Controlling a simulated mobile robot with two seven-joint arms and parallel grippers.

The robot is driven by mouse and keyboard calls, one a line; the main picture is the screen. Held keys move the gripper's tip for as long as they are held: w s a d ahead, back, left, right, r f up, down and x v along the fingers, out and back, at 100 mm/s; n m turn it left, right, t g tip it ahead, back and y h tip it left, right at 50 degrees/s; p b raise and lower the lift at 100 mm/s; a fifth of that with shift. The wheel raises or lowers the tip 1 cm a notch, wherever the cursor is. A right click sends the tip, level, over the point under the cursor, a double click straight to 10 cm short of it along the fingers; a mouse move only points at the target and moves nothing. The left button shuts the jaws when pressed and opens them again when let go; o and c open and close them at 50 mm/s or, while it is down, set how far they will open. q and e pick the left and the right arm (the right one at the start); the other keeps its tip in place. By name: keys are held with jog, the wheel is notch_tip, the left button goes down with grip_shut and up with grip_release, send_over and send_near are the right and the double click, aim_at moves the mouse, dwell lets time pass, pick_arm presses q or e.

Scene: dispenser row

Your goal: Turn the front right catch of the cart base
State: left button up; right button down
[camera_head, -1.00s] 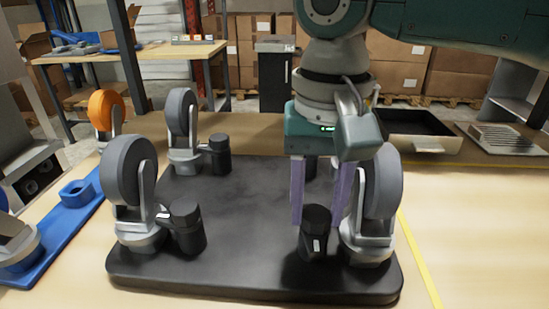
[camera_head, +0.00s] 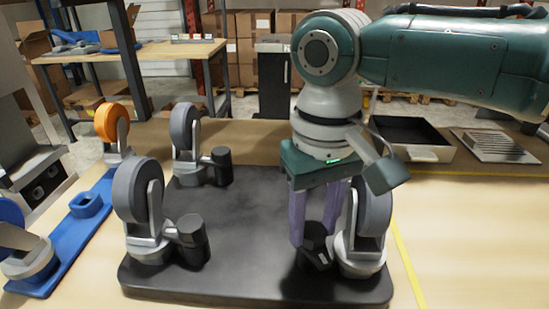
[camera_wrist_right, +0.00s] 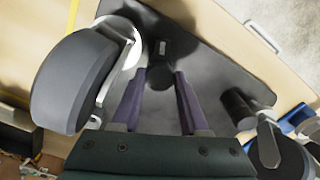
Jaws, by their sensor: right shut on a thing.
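The cart base (camera_head: 245,215) is a black plate with a grey caster and a black catch at each visible corner. The front right catch (camera_head: 315,248) stands beside the front right caster (camera_head: 374,212). My right gripper (camera_head: 313,236) comes down from above, with its two purple fingers shut on this catch. In the right wrist view the catch (camera_wrist_right: 160,76) shows between the fingertips (camera_wrist_right: 163,73), with the caster wheel (camera_wrist_right: 75,85) close on the left. The back right caster and catch are hidden behind my right arm and gripper. My left gripper is not in view.
The front left catch (camera_head: 190,240) and back left catch (camera_head: 221,166) stand beside their casters. A blue fixture (camera_head: 85,205) with an orange wheel (camera_head: 112,121) lies to the left. A black tray (camera_head: 412,135) and a slatted grey panel (camera_head: 490,145) lie behind right. The tabletop right of the yellow line is clear.

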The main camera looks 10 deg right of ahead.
jog(key=n+p, duration=0.1)
jog(key=n, duration=0.2)
jog(key=shift+r, duration=0.15)
jog(key=n+p, duration=0.1)
jog(key=n, duration=0.2)
jog(key=shift+n, duration=0.3)
jog(key=n, duration=0.3)
jog(key=shift+p, duration=0.4)
jog(key=shift+n, duration=1.7)
jog(key=c, duration=0.7)
grip_release()
